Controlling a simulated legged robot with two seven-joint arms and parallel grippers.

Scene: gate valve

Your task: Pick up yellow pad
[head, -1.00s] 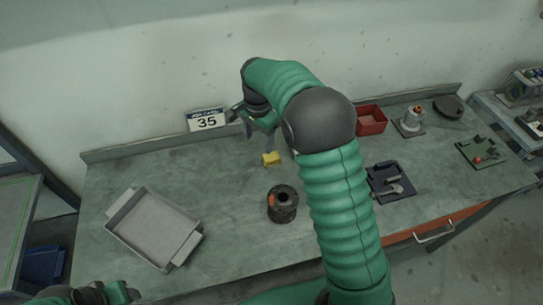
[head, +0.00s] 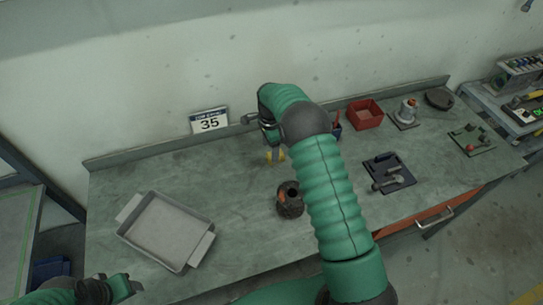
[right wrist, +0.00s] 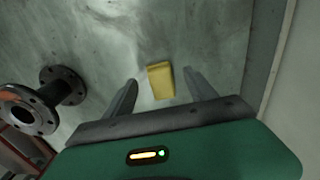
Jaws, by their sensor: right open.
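The yellow pad (head: 275,156) lies on the workbench (head: 225,175) behind the dark flanged valve body. In the right wrist view the yellow pad (right wrist: 161,80) sits between and just beyond the two fingertips. My right gripper (head: 275,153) is open over the pad, pointing down; its fingers also show in the right wrist view (right wrist: 158,80). I cannot tell whether the fingers touch the pad. My left gripper (head: 125,288) is at the lower left corner, away from the pad; its jaws are too unclear to read.
The flanged valve body (head: 290,200) stands in front of the pad. A grey tray (head: 126,212) lies at left. A red bin (head: 366,113), a dark tool tray (head: 405,180) and other parts lie at right.

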